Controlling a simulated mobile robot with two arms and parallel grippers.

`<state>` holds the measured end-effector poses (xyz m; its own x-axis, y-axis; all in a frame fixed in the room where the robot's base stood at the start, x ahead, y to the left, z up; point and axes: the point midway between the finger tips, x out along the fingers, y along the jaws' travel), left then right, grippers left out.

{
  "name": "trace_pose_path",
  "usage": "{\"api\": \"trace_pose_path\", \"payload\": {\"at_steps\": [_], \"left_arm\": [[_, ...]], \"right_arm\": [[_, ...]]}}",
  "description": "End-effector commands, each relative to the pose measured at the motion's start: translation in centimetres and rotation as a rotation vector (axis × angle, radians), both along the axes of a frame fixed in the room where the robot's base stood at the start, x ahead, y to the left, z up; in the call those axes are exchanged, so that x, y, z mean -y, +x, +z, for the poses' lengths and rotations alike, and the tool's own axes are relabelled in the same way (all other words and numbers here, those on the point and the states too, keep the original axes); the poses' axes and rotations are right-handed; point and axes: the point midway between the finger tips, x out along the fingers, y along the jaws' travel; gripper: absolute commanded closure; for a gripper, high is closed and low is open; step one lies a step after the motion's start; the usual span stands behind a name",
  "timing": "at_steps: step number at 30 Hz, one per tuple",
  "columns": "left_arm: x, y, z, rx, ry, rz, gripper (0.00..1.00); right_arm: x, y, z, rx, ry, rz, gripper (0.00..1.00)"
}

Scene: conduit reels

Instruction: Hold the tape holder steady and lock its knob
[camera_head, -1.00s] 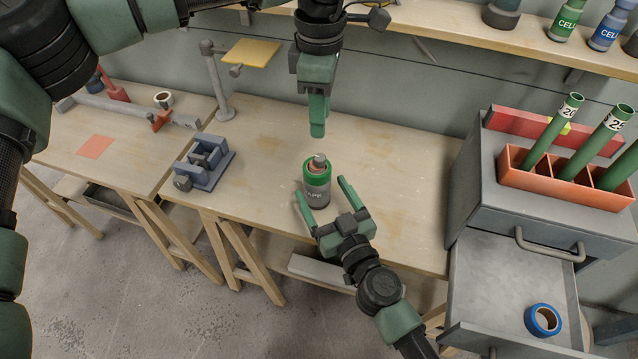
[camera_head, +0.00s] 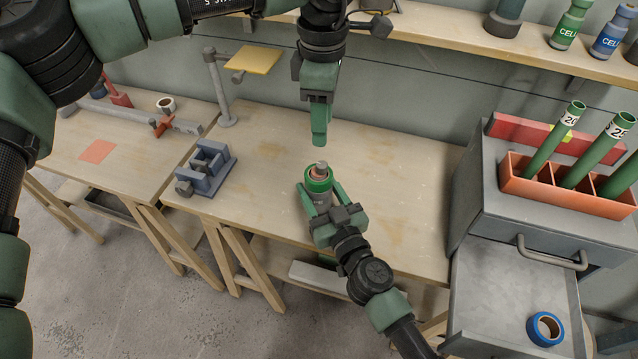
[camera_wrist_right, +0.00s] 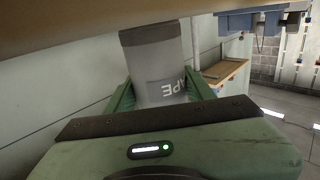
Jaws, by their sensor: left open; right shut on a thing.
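The tape holder (camera_head: 318,180), a grey can with a green rim and part of the label "TAPE", stands upright on the bench. Its grey knob (camera_head: 321,166) sticks up from the top. My right gripper (camera_head: 321,193) is shut on the can from the front, one finger on each side. The right wrist view shows the can's grey wall (camera_wrist_right: 155,65) between the fingers. My left gripper (camera_head: 319,137) is open, points down and is empty just above and behind the knob, apart from it. Its fingers overlap in this view, so the gap between them is hidden.
A blue clamp-like fixture (camera_head: 207,165) stands on the bench to the left. A grey cabinet (camera_head: 540,225) with an open drawer holding blue tape (camera_head: 544,328) is on the right. A shelf (camera_head: 450,35) runs along the back. The bench right of the can is clear.

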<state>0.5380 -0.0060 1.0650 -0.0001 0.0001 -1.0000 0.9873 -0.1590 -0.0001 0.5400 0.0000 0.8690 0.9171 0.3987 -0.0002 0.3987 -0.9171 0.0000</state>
Motion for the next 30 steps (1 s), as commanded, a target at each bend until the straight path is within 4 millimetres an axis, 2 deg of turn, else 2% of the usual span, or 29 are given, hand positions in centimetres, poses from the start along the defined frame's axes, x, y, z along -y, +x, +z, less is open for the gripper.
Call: {"api": "trace_pose_path", "payload": {"at_steps": [12, 16, 20, 30], "left_arm": [[0.1, 0.0, 1.9, -0.001, -0.001, 0.498, 0.57], [0.0, 0.0, 1.7, -0.002, 0.0, 0.567, 0.57], [-0.1, 0.0, 0.0, -0.002, 0.003, 0.574, 0.57], [0.0, -0.1, -6.7, -0.003, 0.002, 0.572, 0.57]], "right_arm": [[0.0, 0.0, 0.0, 0.0, 0.0, 0.0, 0.97], [0.0, 0.0, 0.0, 0.0, 0.0, 0.0, 0.97], [0.0, 0.0, 0.0, 0.0, 0.0, 0.0, 0.97], [0.0, 0.0, 0.0, 0.0, 0.0, 0.0, 0.97]]}}
